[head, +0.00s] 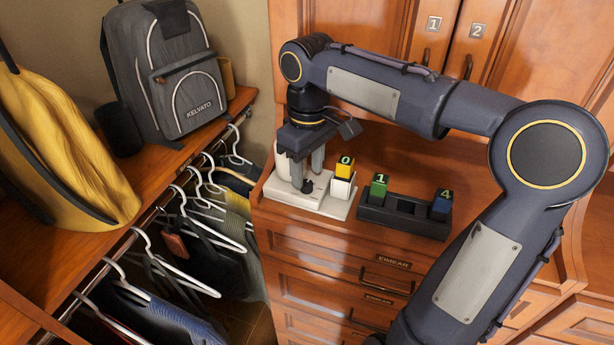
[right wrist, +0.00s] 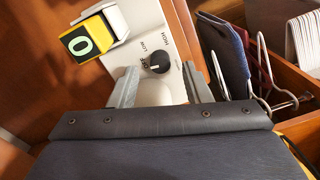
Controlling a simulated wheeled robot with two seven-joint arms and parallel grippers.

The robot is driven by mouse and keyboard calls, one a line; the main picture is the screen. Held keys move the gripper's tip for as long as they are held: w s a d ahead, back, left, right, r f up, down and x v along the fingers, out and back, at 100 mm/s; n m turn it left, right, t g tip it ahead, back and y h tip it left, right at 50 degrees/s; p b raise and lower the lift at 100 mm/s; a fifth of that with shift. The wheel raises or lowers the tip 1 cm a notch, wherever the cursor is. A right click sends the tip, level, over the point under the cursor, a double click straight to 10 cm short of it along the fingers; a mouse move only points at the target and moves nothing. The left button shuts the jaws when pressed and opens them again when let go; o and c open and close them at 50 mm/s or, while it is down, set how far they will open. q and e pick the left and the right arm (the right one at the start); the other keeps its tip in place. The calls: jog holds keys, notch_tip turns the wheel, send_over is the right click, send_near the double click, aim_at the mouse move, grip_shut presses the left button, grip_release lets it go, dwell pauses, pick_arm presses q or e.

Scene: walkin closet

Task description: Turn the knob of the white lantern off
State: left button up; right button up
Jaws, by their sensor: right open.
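The white lantern (head: 333,207) stands at the left end of the wooden dresser top, its body partly hidden behind my right gripper. Its round black knob (head: 307,185) is on the white base. In the right wrist view the knob (right wrist: 156,62) has a pale mark, with HIGH and LOW lettering beside it; I cannot tell the exact setting. My right gripper (head: 307,173) points down at the knob, open, with a finger to each side. In the right wrist view the fingers (right wrist: 160,83) look apart from the knob. My left gripper is not in view.
A yellow block marked 0 (head: 345,167) sits close to the lantern on a white piece. A black holder (head: 405,216) with a green and a blue block stands to the right. Hanging clothes (head: 215,250) and a grey backpack (head: 170,75) are at left.

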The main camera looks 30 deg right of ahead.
aim_at(307, 186)
jog(key=shift+f, duration=1.35)
grip_shut()
jog(key=shift+r+n+p, duration=0.15)
jog(key=shift+n+p, duration=0.25)
jog(key=shift+p, duration=0.05)
jog(key=shift+n, duration=0.4)
grip_release()
